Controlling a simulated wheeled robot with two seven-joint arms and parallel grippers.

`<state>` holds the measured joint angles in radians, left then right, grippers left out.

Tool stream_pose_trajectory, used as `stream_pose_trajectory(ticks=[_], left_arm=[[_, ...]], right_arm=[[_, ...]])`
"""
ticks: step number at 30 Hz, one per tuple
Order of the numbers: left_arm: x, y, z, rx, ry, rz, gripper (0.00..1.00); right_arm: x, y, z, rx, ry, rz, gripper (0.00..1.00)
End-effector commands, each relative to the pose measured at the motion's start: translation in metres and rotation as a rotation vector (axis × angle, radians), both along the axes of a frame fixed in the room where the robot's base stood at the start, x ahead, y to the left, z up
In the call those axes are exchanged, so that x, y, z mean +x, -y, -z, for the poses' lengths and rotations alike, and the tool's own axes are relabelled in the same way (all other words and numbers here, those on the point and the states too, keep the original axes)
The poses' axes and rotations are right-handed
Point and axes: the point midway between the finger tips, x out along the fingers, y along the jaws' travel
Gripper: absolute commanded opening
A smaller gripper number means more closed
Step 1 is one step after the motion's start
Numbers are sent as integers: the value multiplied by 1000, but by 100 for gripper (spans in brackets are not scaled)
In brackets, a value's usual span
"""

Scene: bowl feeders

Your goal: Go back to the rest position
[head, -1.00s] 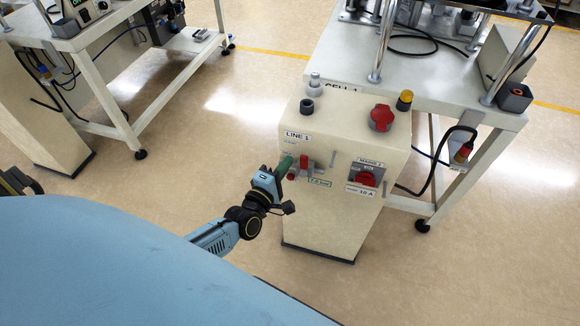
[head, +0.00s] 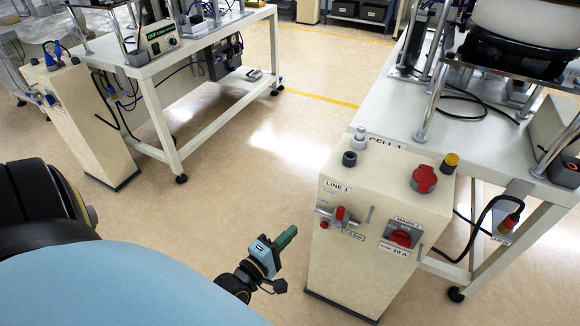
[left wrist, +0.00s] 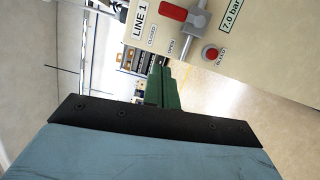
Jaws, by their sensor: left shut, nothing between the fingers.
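My left gripper (head: 287,237) has green fingers that are shut with nothing between them. In the head view it is in the air, left of the cream LINE 1 pedestal (head: 345,262) and apart from it. In the left wrist view the shut green fingers (left wrist: 163,90) point past the pedestal's panel (left wrist: 285,60). The red valve handle (left wrist: 174,11) and a red button (left wrist: 211,53) on that panel are beyond the fingers. The handle also shows in the head view (head: 340,214). My right gripper is in neither view.
A white table (head: 385,105) with metal posts stands behind the LINE 1 pedestal. Another table (head: 160,65) and pedestal (head: 85,130) stand at the left. The floor (head: 250,150) between them is clear.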

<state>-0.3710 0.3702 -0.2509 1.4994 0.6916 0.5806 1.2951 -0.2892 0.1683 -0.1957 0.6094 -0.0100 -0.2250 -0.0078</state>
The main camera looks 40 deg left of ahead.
Motion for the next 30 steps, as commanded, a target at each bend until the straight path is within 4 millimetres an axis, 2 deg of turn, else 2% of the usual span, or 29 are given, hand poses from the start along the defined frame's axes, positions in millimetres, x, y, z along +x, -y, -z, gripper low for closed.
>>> stream_pose_trajectory(ticks=[8,11,14,17,18,20,21,23,24,26,27,30], left_arm=[[0,0,0,0,-1,0,0],[-1,0,8,32,-24,3,0],[-9,0,40,165,-113,26,0],[-30,0,98,410,-277,93,0],[-43,0,124,523,-355,135,0],[-68,-2,165,697,-475,219,0],[-86,-4,189,809,-550,283,0],[-117,-6,224,964,-659,396,0],[-140,-8,244,1062,-726,481,0],[-175,-10,271,1196,-817,620,0],[-199,-12,286,1275,-869,717,0],[-253,-16,313,1427,-965,954,0]], right_arm=[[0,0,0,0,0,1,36],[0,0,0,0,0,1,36],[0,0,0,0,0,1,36],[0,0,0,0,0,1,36],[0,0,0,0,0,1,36],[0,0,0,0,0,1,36],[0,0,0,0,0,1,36],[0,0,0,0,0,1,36],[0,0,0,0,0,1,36],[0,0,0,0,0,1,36],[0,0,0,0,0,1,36],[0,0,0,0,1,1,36]])
